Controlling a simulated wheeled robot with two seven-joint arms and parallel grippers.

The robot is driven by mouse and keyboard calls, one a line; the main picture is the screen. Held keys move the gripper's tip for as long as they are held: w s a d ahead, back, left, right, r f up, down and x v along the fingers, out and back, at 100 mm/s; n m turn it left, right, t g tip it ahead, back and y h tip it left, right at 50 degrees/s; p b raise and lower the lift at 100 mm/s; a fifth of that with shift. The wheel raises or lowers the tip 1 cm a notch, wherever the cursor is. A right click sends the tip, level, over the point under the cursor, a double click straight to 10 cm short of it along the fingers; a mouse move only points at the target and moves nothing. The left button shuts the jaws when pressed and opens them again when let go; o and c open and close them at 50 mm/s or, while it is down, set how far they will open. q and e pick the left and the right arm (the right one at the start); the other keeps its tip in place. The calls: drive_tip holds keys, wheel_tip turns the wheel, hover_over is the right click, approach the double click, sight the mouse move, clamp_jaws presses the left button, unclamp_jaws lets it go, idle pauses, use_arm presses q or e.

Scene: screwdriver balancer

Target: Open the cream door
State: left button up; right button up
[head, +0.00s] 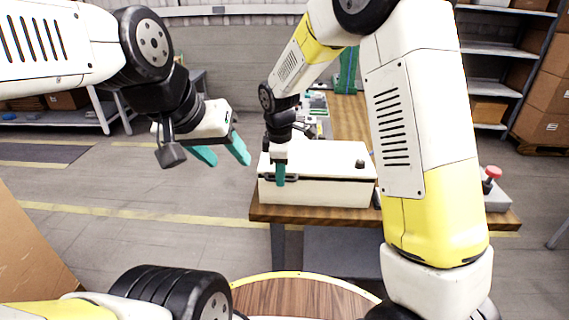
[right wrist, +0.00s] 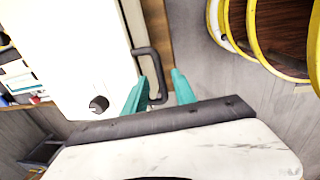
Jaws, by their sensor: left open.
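The cream door (head: 330,192) is the front of a cream box on the near end of the wooden table. A dark bar handle (right wrist: 147,62) stands out from it, clearest in the right wrist view. My right gripper (head: 281,175) is at the left part of the door front. In the right wrist view my right gripper (right wrist: 161,88) has its teal fingers apart, with the handle's end between them; contact cannot be told. My left gripper (head: 222,154) is open and empty in the air, left of the box.
A black knob (right wrist: 98,104) sits on top of the box. A red button on a grey block (head: 492,182) is at the table's right. Small items lie behind the box. Shelves (head: 493,92) and cardboard boxes stand back right. The floor left of the table is clear.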

drive_tip(key=shift+f, duration=0.15)
clamp_jaws()
idle(1.4)
